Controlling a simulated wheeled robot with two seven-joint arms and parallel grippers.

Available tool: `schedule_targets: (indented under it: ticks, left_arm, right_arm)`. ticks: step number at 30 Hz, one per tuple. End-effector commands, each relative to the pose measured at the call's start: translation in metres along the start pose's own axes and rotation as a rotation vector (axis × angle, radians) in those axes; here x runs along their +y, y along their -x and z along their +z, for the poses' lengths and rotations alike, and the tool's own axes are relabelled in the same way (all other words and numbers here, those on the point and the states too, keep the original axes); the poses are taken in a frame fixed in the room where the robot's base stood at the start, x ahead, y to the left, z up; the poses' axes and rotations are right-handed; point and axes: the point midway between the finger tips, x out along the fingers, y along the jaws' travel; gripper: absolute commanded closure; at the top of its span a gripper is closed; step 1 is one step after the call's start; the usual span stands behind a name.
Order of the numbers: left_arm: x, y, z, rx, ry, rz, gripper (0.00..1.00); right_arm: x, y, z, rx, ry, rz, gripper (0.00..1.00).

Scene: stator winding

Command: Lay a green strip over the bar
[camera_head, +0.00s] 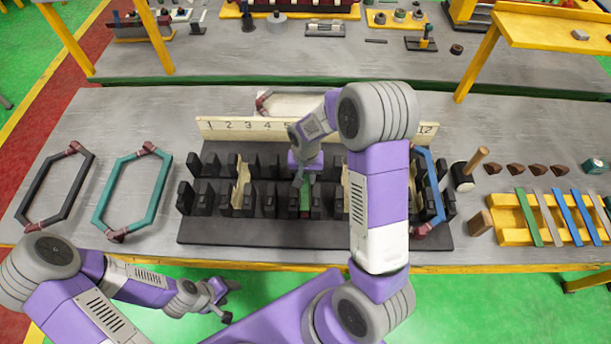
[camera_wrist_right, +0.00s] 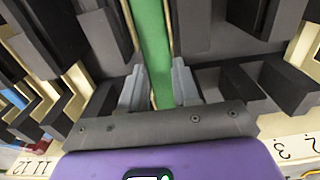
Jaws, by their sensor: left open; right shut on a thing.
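The green strip (camera_head: 306,197) stands out between the dark posts near the middle of the slotted black fixture (camera_head: 320,235). My right gripper (camera_head: 302,178) is over the fixture and shut on the strip's far part. In the right wrist view the green strip (camera_wrist_right: 152,45) runs away lengthwise between the two grey fingers (camera_wrist_right: 158,88), with thin tan edges on both sides of it. I cannot tell whether the strip rests on a bar below. My left gripper (camera_head: 227,299) is open and empty, low in front of the table.
A yellow rack (camera_head: 508,236) at the right holds another green strip (camera_head: 529,217), a grey one and blue ones. A black coil (camera_head: 57,187) and a teal coil (camera_head: 132,191) lie at the left. A numbered board (camera_head: 222,126) stands behind the fixture. A mallet (camera_head: 468,170) stands at the right.

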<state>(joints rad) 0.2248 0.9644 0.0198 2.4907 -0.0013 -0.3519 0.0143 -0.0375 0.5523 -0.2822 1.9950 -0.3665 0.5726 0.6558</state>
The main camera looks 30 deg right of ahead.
Motion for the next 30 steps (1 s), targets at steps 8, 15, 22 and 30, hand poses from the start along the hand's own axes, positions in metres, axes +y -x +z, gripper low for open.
schedule_targets:
  ticks: [8,15,22,30]
  left_arm:
    - [-0.0006,-0.0016,-0.0001,0.000,0.000,0.000,0.44]
    - [-0.0018,-0.0048,-0.0002,0.000,0.000,0.000,0.44]
    - [-0.0029,-0.0076,-0.0003,0.000,0.000,0.000,0.44]
    - [-0.0029,-0.0077,-0.0003,0.000,0.000,0.000,0.44]
  right_arm:
    - [-0.0001,-0.0017,-0.0001,0.000,0.000,0.000,1.00]
    - [-0.0002,-0.0055,-0.0001,0.000,0.000,0.000,1.00]
    - [-0.0002,-0.0088,-0.0001,0.000,0.000,0.000,1.00]
    - [-0.0001,-0.0089,-0.0001,0.000,0.000,0.000,1.00]
